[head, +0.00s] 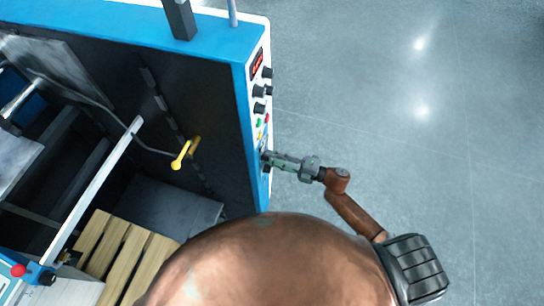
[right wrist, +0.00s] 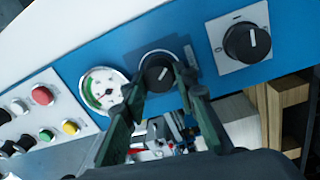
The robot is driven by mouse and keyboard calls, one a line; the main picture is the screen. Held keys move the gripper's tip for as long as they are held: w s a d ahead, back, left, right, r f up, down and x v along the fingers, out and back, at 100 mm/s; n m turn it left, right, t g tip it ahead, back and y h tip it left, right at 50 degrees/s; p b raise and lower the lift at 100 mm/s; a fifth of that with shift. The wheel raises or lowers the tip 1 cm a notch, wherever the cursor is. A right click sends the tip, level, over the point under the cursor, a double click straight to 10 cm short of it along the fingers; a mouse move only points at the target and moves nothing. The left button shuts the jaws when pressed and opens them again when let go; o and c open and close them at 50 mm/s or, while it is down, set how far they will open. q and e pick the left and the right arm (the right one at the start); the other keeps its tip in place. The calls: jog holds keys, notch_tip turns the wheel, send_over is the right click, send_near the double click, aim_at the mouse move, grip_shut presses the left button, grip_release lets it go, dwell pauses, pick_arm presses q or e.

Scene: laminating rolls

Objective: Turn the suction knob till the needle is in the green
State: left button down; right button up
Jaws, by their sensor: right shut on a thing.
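The suction knob (right wrist: 157,72) is a black round knob with a pale pointer line on the machine's blue panel. My right gripper (right wrist: 160,84) is shut on it, one finger on each side; in the head view the gripper (head: 269,158) meets the machine's side panel and hides the knob. The round white gauge (right wrist: 104,90) sits just left of the knob in the right wrist view, with a green arc along its left side. Its needle is too small to read surely, and a finger is close to its right edge. My left gripper is not in view.
A second black knob (right wrist: 247,42) on a white plate is right of the suction knob. A button panel (right wrist: 42,112) with red, green and yellow buttons is at the left. The blue and white machine (head: 215,45) fills the head view's left; open floor (head: 400,150) lies right.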

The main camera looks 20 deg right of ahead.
jog(key=shift+m, duration=0.7)
jog(key=o, duration=1.2)
jog(key=shift+c, duration=0.2)
jog(key=v, duration=1.2)
jog(key=shift+f, duration=0.15)
